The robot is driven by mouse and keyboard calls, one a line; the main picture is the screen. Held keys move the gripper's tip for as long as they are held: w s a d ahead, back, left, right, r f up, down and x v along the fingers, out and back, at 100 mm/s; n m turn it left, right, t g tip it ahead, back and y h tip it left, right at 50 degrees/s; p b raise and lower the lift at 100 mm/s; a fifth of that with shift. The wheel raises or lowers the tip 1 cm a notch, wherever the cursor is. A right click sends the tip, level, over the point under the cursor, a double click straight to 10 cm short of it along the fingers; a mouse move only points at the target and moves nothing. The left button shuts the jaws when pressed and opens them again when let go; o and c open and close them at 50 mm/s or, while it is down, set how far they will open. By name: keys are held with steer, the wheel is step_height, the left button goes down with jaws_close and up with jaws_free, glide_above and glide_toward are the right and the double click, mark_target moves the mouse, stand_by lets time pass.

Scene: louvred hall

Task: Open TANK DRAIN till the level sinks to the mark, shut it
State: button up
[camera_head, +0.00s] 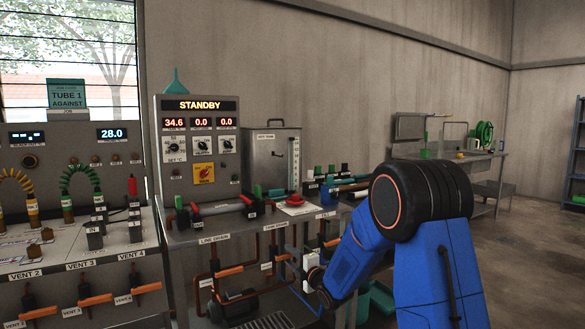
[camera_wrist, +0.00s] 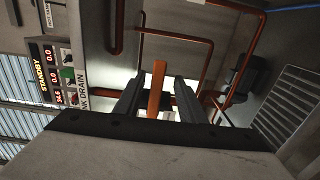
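The grey tank (camera_head: 262,160) stands at the back of the bench, with a narrow upright level gauge (camera_head: 295,165) on its right side. The level and mark are too small to read. The TANK DRAIN label (camera_head: 276,226) is on the bench front, and part of it shows in the wrist view (camera_wrist: 82,93). In the wrist view an orange lever (camera_wrist: 157,88) points between the fingers of my gripper (camera_wrist: 158,84). The fingers are apart, with slight gaps beside the lever.
The panel (camera_head: 199,150) reads STANDBY, 34.6, 0.0 and 0.0. LINE DRAIN's label (camera_head: 214,238) is left of TANK DRAIN. Copper pipes (camera_wrist: 239,62) and a slatted grate (camera_wrist: 292,105) lie close to the gripper. A red round object (camera_head: 295,200) is on the bench. Floor at right is clear.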

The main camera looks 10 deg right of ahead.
steer(key=shift+d+r, duration=0.15)
steer(key=shift+r, duration=0.05)
steer(key=shift+s+d, duration=0.2)
steer(key=shift+s, duration=0.3)
steer(key=v, duration=0.5)
steer(key=shift+s+d, duration=0.15)
steer(key=shift+s, duration=0.25)
